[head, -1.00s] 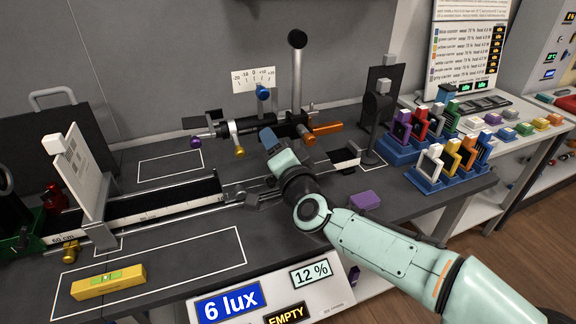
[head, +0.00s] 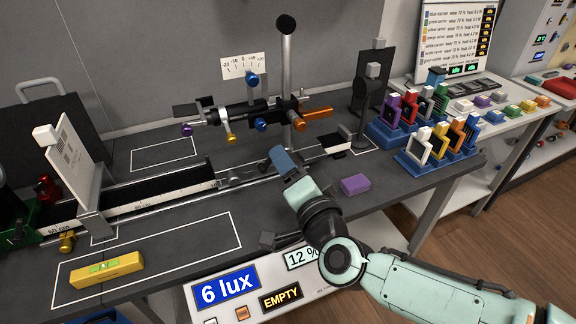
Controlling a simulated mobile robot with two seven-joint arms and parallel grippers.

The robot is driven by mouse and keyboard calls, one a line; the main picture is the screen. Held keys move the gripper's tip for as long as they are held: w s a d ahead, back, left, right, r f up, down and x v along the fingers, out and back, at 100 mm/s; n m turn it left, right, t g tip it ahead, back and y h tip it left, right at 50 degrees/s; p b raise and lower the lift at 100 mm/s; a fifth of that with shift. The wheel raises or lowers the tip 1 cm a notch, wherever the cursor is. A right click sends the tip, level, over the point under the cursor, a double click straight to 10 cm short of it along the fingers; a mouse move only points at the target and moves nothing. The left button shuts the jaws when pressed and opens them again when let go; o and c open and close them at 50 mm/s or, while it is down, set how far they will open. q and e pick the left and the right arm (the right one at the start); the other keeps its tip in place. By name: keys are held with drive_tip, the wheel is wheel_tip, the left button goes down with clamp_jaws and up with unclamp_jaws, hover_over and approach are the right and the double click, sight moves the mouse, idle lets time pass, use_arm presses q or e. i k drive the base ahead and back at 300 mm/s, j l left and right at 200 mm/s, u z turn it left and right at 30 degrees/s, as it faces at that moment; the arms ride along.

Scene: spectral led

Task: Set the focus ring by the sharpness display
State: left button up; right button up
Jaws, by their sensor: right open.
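A black optical tube assembly (head: 240,113) is mounted by the upright post above the rail. It carries an orange cylinder (head: 314,115), blue, yellow and purple knobs; I cannot tell which part is the focus ring. A display panel at the front shows 6 lux (head: 228,289), EMPTY (head: 281,297) and a percent readout (head: 301,257) of 12 %, now partly covered by my arm. My right gripper (head: 274,200) is open and empty, over the bench's front part, below and apart from the tube. My left gripper is not in view.
A rail (head: 160,196) with a white upright plate (head: 75,165) runs along the bench. A yellow level (head: 106,270) lies at front left. A purple block (head: 355,184) sits right of my gripper. Coloured frames (head: 440,142) stand in blue racks at right.

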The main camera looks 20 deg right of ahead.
sight(232, 139)
drive_tip(key=k, duration=1)
